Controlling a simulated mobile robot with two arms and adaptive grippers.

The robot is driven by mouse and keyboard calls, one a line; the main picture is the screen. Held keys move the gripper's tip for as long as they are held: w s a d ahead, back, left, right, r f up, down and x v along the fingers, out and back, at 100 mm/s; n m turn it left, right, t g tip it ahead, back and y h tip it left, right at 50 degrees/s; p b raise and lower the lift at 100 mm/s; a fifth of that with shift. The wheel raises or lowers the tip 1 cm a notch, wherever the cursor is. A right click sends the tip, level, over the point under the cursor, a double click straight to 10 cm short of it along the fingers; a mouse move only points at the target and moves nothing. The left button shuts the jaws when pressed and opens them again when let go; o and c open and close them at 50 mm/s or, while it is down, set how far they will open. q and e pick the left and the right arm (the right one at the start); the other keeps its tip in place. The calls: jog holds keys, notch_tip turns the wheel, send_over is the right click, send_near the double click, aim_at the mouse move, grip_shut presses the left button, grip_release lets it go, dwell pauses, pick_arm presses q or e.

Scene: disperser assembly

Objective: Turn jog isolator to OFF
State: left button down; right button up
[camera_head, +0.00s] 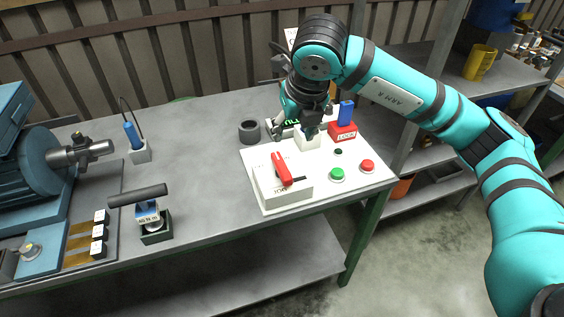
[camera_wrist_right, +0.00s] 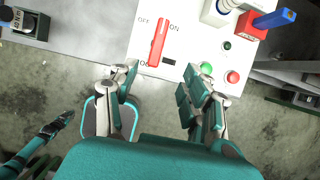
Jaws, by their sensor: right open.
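The jog isolator is a white box (camera_head: 287,193) on the front left of a white panel, with a red handle (camera_head: 281,168) on top. In the right wrist view the red handle (camera_wrist_right: 159,42) stands between the printed words OFF on its left and ON on its right. Its upper end leans slightly toward ON. My right gripper (camera_head: 298,128) is above the back of the panel in the head view, apart from the handle. In the right wrist view its fingers (camera_wrist_right: 160,88) are spread and empty.
On the panel are a green button (camera_head: 337,174), a red button (camera_head: 367,166) and a red LOCK block (camera_head: 342,131) with a blue piece. A dark ring (camera_head: 249,131) stands behind. A handled tool (camera_head: 139,196) and a blue machine (camera_head: 33,150) are at left. Bare bench lies between.

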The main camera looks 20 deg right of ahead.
aim_at(281, 165)
jog(key=p+x, duration=0.3)
jog(key=x, duration=1.3)
jog(key=shift+a+f, duration=0.15)
jog(key=shift+f, duration=0.3)
grip_shut()
